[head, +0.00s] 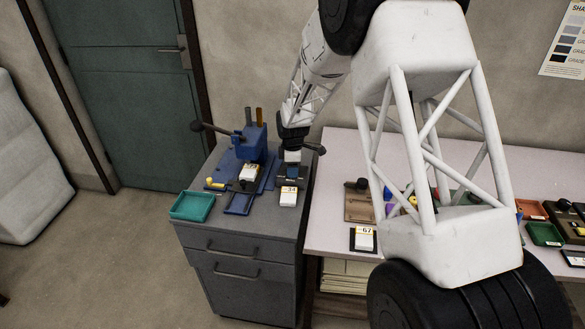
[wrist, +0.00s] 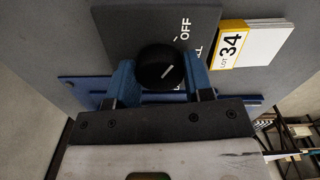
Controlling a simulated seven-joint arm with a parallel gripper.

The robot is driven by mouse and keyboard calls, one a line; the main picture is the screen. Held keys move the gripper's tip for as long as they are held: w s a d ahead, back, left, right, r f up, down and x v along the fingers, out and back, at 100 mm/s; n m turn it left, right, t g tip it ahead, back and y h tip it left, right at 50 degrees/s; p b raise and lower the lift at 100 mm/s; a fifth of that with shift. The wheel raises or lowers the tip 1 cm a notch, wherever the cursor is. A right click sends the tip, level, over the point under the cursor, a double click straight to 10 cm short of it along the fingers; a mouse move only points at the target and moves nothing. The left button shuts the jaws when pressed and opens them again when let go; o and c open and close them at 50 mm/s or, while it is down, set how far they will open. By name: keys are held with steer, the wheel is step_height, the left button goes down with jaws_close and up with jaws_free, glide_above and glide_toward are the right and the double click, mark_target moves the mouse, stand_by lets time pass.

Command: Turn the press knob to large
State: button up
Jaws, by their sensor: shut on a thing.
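The knob (wrist: 160,68) is round and black with a white pointer line, in the middle of the wrist view. My gripper (wrist: 160,85) is shut on it, with one blue finger on each side. The pointer slants up and right in the picture, towards the lettering. The dark panel (wrist: 135,25) behind it reads "OFF", with a partly covered word ending in "LL" below. No "large" mark is visible. In the head view my gripper (head: 292,168) is low over the grey cabinet, right of the blue press (head: 252,146), and hides the knob.
A white block labelled 34 (head: 288,197) lies close in front of my gripper; its label (wrist: 231,43) is beside the panel. A teal tray (head: 190,207) and a small blue tray (head: 239,204) lie on the cabinet (head: 230,232). A pale table (head: 325,225) with several items adjoins it.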

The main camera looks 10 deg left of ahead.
steer(key=shift+m, duration=0.3)
steer(key=m, duration=1.1)
steer(key=shift+m, duration=0.3)
steer(key=m, duration=1.1)
steer(key=shift+m, duration=0.3)
steer(key=o, duration=0.9)
steer(key=shift+o, duration=0.2)
